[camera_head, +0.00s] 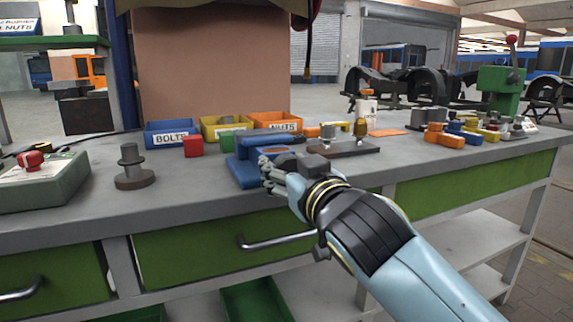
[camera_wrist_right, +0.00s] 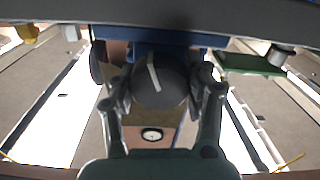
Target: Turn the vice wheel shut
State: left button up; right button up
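In the right wrist view, the dark round vice wheel (camera_wrist_right: 160,88), with a pale stripe, lies between the fingers of my right gripper (camera_wrist_right: 162,80). The fingers stand wide apart, close beside the wheel; whether they press on it is unclear. In the head view, the hand hides the wheel. My left gripper is not in view.
Behind the vice stand a blue BOLTS bin (camera_head: 170,134), a yellow bin (camera_head: 222,127) and an orange NUTS bin (camera_head: 276,123). A red block (camera_head: 193,146) and a dark stepped part (camera_head: 132,170) stand to the left. A drawer handle (camera_head: 275,242) sticks out below.

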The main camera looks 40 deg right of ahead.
jog(key=o, duration=0.5)
jog(key=v, duration=1.2)
jog(key=shift+r, duration=0.15)
